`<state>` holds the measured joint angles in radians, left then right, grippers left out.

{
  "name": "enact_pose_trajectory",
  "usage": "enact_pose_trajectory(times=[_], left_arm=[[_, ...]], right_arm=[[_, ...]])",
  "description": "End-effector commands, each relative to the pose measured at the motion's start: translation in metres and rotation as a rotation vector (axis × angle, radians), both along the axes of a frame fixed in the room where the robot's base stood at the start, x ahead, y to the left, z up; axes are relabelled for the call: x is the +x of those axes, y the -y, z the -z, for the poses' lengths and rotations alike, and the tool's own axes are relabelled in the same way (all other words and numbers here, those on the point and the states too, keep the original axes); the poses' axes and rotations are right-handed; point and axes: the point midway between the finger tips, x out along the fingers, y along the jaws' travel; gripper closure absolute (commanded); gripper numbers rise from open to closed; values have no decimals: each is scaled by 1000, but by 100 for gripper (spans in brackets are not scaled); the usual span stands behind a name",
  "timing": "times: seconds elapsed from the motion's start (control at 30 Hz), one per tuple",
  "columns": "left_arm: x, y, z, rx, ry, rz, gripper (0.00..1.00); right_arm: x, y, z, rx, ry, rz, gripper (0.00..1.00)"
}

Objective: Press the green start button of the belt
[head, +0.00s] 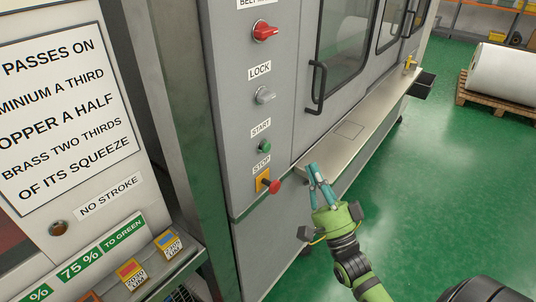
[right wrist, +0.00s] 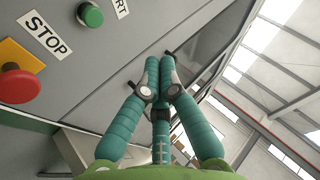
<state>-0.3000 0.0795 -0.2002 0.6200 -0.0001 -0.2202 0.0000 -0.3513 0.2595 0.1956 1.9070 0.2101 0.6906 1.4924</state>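The green start button (head: 265,146) sits on the grey control panel under the START label (head: 261,127). It also shows near the top of the right wrist view (right wrist: 91,14), left of the fingers. My right gripper (head: 317,176) is in front of the panel, to the right of and lower than the button in the head view, apart from it. Its teal fingers (right wrist: 162,62) come together at the tips with nothing held between them. My left gripper is not in view.
The red stop button (head: 272,186) on a yellow plate sits just below the start button. Above are a grey lock knob (head: 265,95) and a red switch (head: 264,31). A metal ledge (head: 365,120) and a door handle (head: 318,87) are to the right. Green floor lies beyond.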

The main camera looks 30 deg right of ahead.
Motion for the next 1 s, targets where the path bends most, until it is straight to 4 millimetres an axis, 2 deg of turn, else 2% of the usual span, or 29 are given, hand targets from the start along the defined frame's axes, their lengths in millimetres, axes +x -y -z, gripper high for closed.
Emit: enact_pose_trajectory(times=[0.47,1.0], left_arm=[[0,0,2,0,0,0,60],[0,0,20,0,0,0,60]], right_arm=[[6,-3,0,0,3,0,100],[69,-29,1,0,4,0,100]])
